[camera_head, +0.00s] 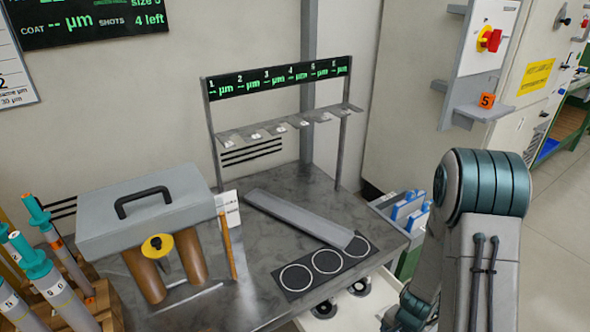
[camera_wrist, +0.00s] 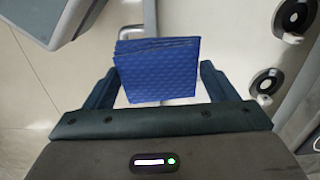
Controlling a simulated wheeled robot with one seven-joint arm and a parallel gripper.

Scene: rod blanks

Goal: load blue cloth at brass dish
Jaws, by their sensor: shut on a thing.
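In the wrist view my gripper (camera_wrist: 160,82) is shut on a folded blue cloth (camera_wrist: 158,72). The cloth has a quilted pattern and layered edges at its top left, and it spans the space between the two fingers. Pale floor and a white surface show beyond it. In the head view my gripper and the held cloth are out of sight. I cannot make out a brass dish in either view.
A dark bench (camera_head: 290,225) carries a grey case (camera_head: 145,210), a sloping grey bar (camera_head: 300,218) and a plate with three white rings (camera_head: 326,262). An open white drawer (camera_head: 335,322) holds dark round pieces (camera_wrist: 265,83). Blue items stand in a bin (camera_head: 405,208).

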